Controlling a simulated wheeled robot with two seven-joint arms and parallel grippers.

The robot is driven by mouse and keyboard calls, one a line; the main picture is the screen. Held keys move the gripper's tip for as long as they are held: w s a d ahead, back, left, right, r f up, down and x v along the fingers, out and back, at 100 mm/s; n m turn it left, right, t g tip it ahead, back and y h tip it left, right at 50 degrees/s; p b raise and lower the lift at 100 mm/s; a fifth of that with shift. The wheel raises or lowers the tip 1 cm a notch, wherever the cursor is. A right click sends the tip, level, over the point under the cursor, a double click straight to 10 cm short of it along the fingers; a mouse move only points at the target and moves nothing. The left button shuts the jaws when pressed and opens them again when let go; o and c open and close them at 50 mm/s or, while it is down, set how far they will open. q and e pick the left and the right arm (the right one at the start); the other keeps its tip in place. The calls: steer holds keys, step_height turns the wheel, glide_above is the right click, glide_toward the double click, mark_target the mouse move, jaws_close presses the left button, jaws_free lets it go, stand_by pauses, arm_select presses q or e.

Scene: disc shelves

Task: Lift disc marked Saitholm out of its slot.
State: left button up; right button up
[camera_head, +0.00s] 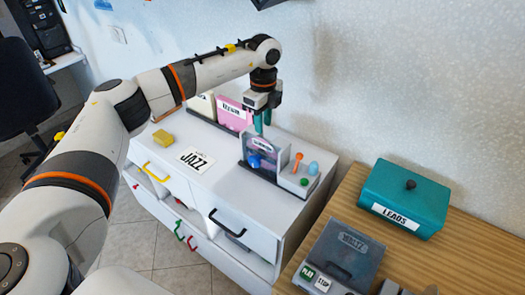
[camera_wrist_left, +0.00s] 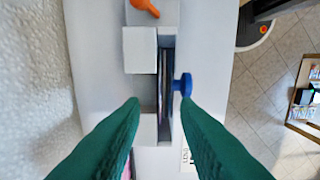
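A grey disc holder (camera_head: 266,152) with a front label stands on the white cabinet, below my left gripper. The left wrist view looks down on thin upright disc edges (camera_wrist_left: 164,80) in its narrow slot. No name can be read on them, so I cannot tell which disc is Saitholm. My left gripper (camera_head: 261,122) has green fingers and points down just above the holder. In the left wrist view my left gripper (camera_wrist_left: 161,102) is open, its fingertips apart on either side of the slot line, with nothing between them. My right gripper is not in view.
A blue knob (camera_wrist_left: 183,86) sticks out beside the slot. An orange peg (camera_head: 297,162) and an egg-shaped blue thing (camera_head: 313,168) stand close by. The white cabinet (camera_head: 225,185) also bears a pink box (camera_head: 231,117), a JAZZ card (camera_head: 196,160) and a yellow block (camera_head: 162,138). A teal LEADS box (camera_head: 405,192) stands on the wooden table.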

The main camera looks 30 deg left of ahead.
arm_select(q)
step_height(320, 180, down, 6)
steer(key=shift+d+r+p, duration=0.15)
steer(key=shift+r+p, duration=0.05)
steer(key=shift+p, duration=0.85)
steer(key=shift+f, duration=0.2)
jaws_close()
